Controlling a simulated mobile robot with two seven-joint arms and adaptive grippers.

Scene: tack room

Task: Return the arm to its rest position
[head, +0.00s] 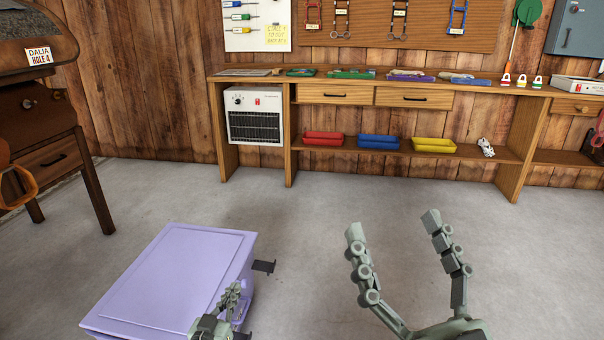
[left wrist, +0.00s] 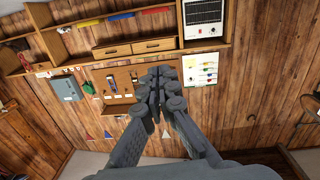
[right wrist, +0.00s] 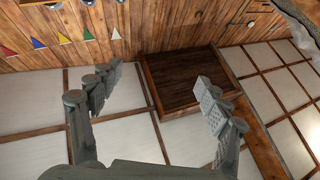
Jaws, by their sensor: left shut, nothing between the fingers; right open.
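My left gripper (head: 232,293) is low in the head view, in front of the right part of a purple lidded box (head: 175,275). Its fingers are together with nothing between them, as the left wrist view also shows (left wrist: 158,85). I cannot tell from the head view whether it touches the box. My right gripper (head: 392,227) is at the bottom right of centre in the head view, fingers spread wide and pointing up. In the right wrist view it is open and empty (right wrist: 155,85).
A wooden workbench (head: 400,84) stands along the back wall, with red (head: 323,139), blue (head: 379,142) and yellow (head: 434,145) bins on its lower shelf and a white heater (head: 255,115). A wooden cabinet (head: 40,120) stands at left. The grey floor between is clear.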

